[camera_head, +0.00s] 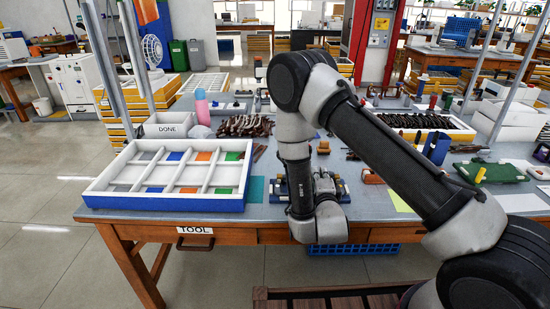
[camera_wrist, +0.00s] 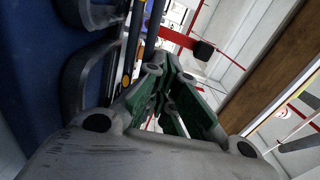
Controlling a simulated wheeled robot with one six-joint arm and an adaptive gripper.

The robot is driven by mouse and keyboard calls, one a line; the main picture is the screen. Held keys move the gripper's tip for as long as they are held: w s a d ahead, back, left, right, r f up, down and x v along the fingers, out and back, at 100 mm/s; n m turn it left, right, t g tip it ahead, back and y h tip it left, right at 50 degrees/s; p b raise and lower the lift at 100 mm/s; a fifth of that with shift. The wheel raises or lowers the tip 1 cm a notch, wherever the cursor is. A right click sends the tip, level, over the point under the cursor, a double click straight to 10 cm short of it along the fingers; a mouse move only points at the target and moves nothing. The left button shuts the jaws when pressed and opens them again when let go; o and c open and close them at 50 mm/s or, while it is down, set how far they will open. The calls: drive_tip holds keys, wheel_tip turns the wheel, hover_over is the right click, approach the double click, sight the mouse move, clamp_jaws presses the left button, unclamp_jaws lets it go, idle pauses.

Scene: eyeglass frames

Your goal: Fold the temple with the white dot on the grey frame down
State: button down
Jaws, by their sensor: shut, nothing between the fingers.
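My gripper (camera_wrist: 168,85) shows in the wrist view with its green-lined fingers brought together, and I see nothing between them. In the head view its fingers are hidden behind my wrist, which is at the front edge of the table. A blue stand (camera_head: 335,186) with small yellow and dark parts is on the table just behind my wrist, partly covered by it. I cannot make out the grey frame, its temples or a white dot in either view. In the wrist view, dark rounded parts and a blue surface (camera_wrist: 35,70) are close on the left of the fingers.
A white and blue tray (camera_head: 165,204) with coloured compartments is at the table's left. Behind it are a DONE bin (camera_head: 170,131) and a pink bottle (camera_head: 201,108). Brown frames (camera_head: 245,126) lie in a pile. A green case (camera_head: 490,171) is at the right.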

drive_tip(key=shift+a+r, duration=0.15)
drive_tip(key=shift+r, duration=0.35)
drive_tip(key=shift+s+a, duration=0.1)
drive_tip(key=shift+s, duration=2.9)
drive_tip(key=shift+w+r, duration=0.15)
drive_tip(key=shift+w, duration=0.2)
drive_tip(key=w+d+r+n+g, duration=0.1)
drive_tip(key=w+d+r+g, duration=0.1)
drive_tip(key=w+r+g, duration=0.25)
drive_tip(key=s+d+r+n+g+y, duration=0.1)
drive_tip(key=d+r+n+g, duration=0.15)
drive_tip(key=r, duration=0.25)
drive_tip(key=s+d+r+n+g+y, duration=0.1)
drive_tip(key=r+n, duration=0.3)
drive_tip(key=r, duration=0.2)
drive_tip(key=s+d+r+n+g, duration=0.2)
drive_tip(key=s+d+r+n, duration=0.1)
drive_tip(key=s, duration=0.7)
drive_tip(key=s+d+r+n+g+h, duration=0.1)
drive_tip(key=s+d+r+n, duration=0.3)
drive_tip(key=s, duration=0.5)
drive_tip(key=s+d+r+n+g, duration=0.2)
drive_tip(key=s+d+r+n, duration=0.1)
drive_tip(key=s+d, duration=0.4)
drive_tip(key=s+r, duration=0.1)
drive_tip(key=s, duration=0.2)
drive_tip(key=shift+s+d+r+g, duration=0.3)
drive_tip(key=shift+r+g, duration=0.1)
